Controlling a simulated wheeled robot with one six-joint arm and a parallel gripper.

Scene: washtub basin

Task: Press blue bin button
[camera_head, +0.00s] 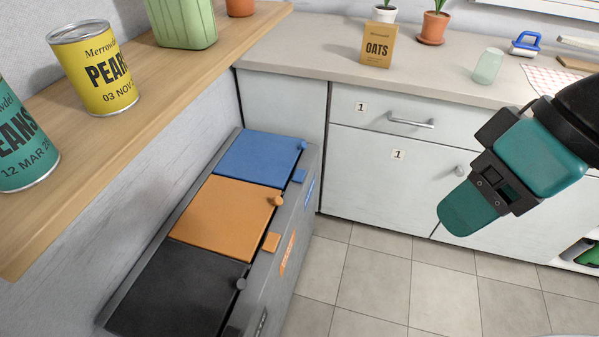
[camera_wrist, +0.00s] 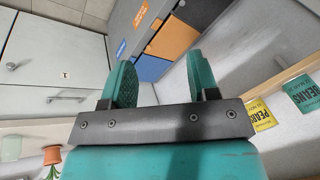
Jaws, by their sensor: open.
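The blue bin lid (camera_head: 258,155) is at the far end of a grey bin unit, shut and flat. A small blue square button (camera_head: 299,176) sits on the unit's front edge beside this lid, just below a round blue knob (camera_head: 303,145). My gripper (camera_head: 467,207) is in the air to the right of the bins, in front of the white cabinet, well apart from the button. In the wrist view my gripper (camera_wrist: 163,78) has its two teal fingers spread with nothing between them. The blue lid (camera_wrist: 152,68) shows between the fingers there; I cannot make out the button.
Orange (camera_head: 226,211) and black (camera_head: 175,290) lids lie nearer in the same bin unit (camera_head: 278,294). A wooden shelf (camera_head: 150,72) with cans overhangs at left. White cabinets (camera_head: 390,165) stand behind. The tiled floor (camera_head: 375,280) right of the bins is clear.

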